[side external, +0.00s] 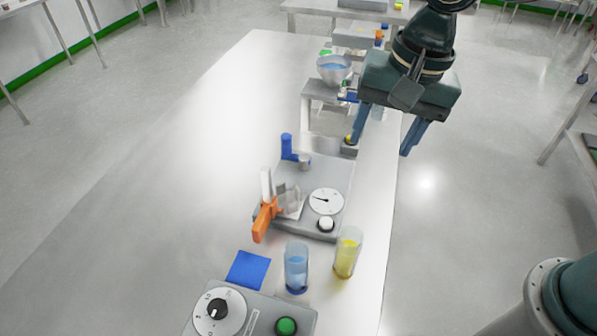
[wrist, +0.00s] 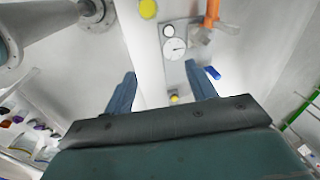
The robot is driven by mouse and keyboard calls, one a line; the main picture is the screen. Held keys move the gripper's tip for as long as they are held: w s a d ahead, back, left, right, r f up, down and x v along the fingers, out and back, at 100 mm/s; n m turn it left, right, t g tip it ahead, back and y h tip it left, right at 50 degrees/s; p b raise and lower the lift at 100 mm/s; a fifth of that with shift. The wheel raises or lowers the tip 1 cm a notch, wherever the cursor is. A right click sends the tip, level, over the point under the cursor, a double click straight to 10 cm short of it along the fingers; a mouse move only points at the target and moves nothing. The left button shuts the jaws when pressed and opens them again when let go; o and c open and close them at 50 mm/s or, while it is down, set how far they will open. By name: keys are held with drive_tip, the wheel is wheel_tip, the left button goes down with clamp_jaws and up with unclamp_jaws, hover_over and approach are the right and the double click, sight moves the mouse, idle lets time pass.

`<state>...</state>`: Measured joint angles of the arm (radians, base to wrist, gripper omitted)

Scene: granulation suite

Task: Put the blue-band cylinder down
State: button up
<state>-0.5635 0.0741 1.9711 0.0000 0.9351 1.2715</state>
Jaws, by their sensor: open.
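A clear cylinder with blue contents and a darker blue base (side external: 297,268) stands upright on the table in the side view, just right of a flat blue square (side external: 249,270) and apart from it. I take it for the blue-band cylinder. A second clear cylinder with yellow contents (side external: 347,252) stands close to its right; its yellow top shows at the upper edge of the wrist view (wrist: 148,9). My gripper (side external: 380,150) is open and empty, well behind both cylinders, over the table's right edge. Its two fingers also show apart in the wrist view (wrist: 163,72).
A grey device with a dial (side external: 326,201), an orange lever (side external: 264,220) and a blue post (side external: 287,147) stands mid-table. A control box with a green button (side external: 286,326) is in front. A bowl on a stand (side external: 334,70) is behind. The table's left side is clear.

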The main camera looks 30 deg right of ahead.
drive_tip(key=s+d+r+n+t, duration=0.1)
drive_tip(key=s+d+n+t, duration=0.1)
drive_tip(key=s+d+n, duration=0.2)
drive_tip(key=s+d+r+n+t+h, duration=0.1)
drive_tip(key=s+d+n, duration=0.3)
drive_tip(key=s+d, duration=0.6)
drive_tip(key=d+r+t, duration=0.1)
drive_tip(key=d, duration=0.5)
drive_tip(key=shift+s+d+r, duration=0.15)
drive_tip(key=shift+r, duration=0.1)
